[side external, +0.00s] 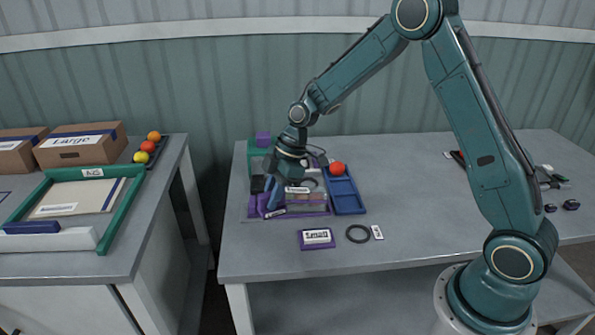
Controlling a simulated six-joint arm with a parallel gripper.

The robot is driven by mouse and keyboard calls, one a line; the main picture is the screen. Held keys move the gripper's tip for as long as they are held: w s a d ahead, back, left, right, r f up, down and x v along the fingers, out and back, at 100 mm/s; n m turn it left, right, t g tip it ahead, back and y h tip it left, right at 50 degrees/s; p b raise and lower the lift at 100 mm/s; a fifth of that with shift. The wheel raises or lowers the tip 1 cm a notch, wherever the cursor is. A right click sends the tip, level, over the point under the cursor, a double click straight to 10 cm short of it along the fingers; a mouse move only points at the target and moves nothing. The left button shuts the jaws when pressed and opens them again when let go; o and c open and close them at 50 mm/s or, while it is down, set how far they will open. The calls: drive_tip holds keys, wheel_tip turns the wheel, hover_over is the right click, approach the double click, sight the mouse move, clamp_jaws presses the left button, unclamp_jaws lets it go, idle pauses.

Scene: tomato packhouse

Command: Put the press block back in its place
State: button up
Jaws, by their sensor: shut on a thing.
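My gripper (271,192) is low over the cluttered purple tray (315,212) on the central table, pointing down. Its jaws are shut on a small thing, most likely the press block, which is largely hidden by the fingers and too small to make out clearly. I cannot tell whether it touches the tray. A purple block (263,139) sits on a green holder (253,152) behind my gripper.
A blue compartment tray (347,197) with a red tomato (337,168) stands right of my gripper. In front lie a "Small" label block (317,238), a black ring (358,233) and a white tag (377,232). The table's middle right is clear. A side table (150,215) stands left, across a gap.

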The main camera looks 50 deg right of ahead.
drive_tip(key=shift+s+a+f+n, duration=0.2)
drive_tip(key=shift+s+a+n, duration=0.1)
drive_tip(key=shift+s+a, duration=0.3)
drive_tip(key=shift+w+a+f, duration=0.1)
drive_tip(key=shift+f, duration=0.05)
drive_tip(key=shift+f, duration=3.95)
drive_tip(key=shift+f, duration=0.4)
drive_tip(key=o, duration=0.9)
drive_tip(key=shift+c, duration=1.4)
